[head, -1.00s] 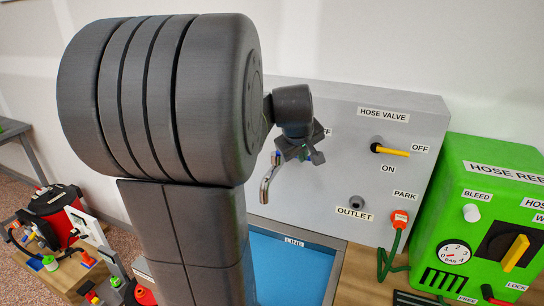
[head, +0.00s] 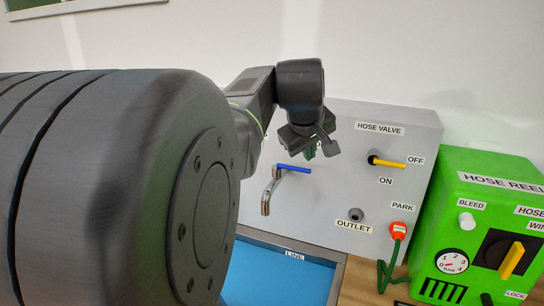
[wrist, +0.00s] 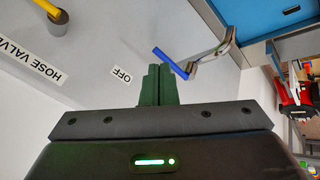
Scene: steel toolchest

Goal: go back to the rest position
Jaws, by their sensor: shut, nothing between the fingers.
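My gripper (head: 309,150) hangs in front of the grey panel, above and to the right of the blue tap lever, seen in the head view. In the wrist view its green fingers (wrist: 157,86) are together with nothing between them. The fingers look apart from the blue lever (wrist: 171,63), which lies just beyond them on the tap. The blue lever also shows in the head view (head: 294,168), sticking out to the right above the metal spout (head: 267,198). My large dark arm links cover the left of the head view.
The grey panel (head: 330,190) carries a yellow hose valve handle (head: 388,163), an outlet and a parked red connector (head: 398,231). A green hose reel box (head: 490,225) stands at the right. A blue-floored tray (head: 285,280) lies below the spout.

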